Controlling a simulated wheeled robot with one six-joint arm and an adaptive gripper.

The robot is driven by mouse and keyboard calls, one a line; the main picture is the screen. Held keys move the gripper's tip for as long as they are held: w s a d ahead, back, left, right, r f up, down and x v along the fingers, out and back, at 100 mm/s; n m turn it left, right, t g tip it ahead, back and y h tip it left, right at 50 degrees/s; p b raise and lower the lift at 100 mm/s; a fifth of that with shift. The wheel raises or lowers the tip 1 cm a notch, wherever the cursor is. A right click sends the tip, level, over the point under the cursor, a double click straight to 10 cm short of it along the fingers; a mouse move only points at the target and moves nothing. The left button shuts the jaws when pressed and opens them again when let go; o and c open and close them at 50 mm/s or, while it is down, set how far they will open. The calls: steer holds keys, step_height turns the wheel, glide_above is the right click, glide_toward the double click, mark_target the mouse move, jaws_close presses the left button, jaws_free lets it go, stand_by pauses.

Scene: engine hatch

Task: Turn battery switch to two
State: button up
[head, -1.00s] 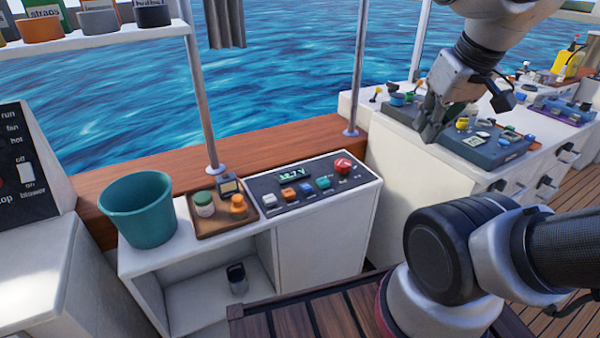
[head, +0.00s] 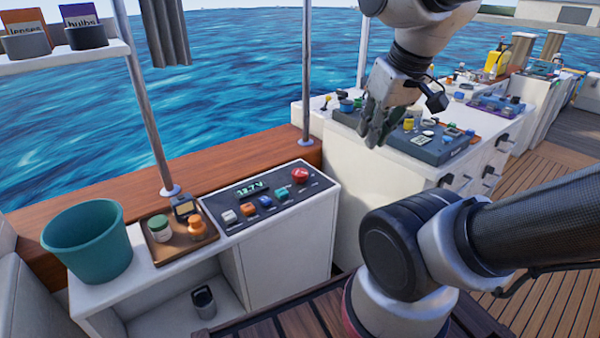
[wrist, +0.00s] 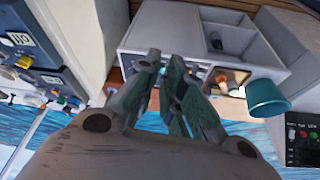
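The red round knob (head: 300,174), which looks like the battery switch, sits at the right end of a dark panel (head: 285,205) on the white cabinet. Its pointer and markings are too small to read. My gripper (head: 376,138) hangs in the air to the right of the panel in the head view, apart from the knob, fingers down. In the wrist view my gripper (wrist: 166,56) shows a narrow gap between its fingertips, with nothing held. The fingers partly hide the panel there, and I cannot make out the red knob.
The panel also has a display (head: 249,188) and several small coloured knobs. A brown tray (head: 178,250) with jars and a teal bucket (head: 87,242) stand to its left. A metal post (head: 307,75) rises behind the panel. Another counter with device boxes (head: 440,143) is at right.

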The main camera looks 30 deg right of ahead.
steer(key=o, duration=0.7)
steer(key=shift+w+a+f+g, duration=0.1)
steer(key=shift+w+f+g, duration=0.2)
steer(key=shift+f, duration=0.35)
steer(key=shift+w+a+f+g, duration=0.1)
steer(key=shift+w+f+g, duration=0.1)
steer(key=shift+f+g, duration=0.3)
steer(key=shift+c, duration=0.2)
steer(key=o, duration=0.5)
steer(key=shift+n+g, duration=0.3)
steer(key=shift+g, duration=0.6)
steer(key=w+f, duration=0.1)
steer(key=w, duration=0.1)
steer(key=w+f, duration=0.2)
steer(key=shift+a, duration=0.15)
steer(key=shift+o, duration=0.2)
steer(key=n+g+h, duration=0.1)
steer(key=n+h, duration=0.4)
steer(key=n, duration=1.2)
glide_toward(299, 172)
steer(key=d+f, duration=0.2)
steer(key=shift+y, duration=0.3)
steer(key=x, duration=0.6)
steer(key=shift+f, duration=0.35)
steer(key=c, duration=1)
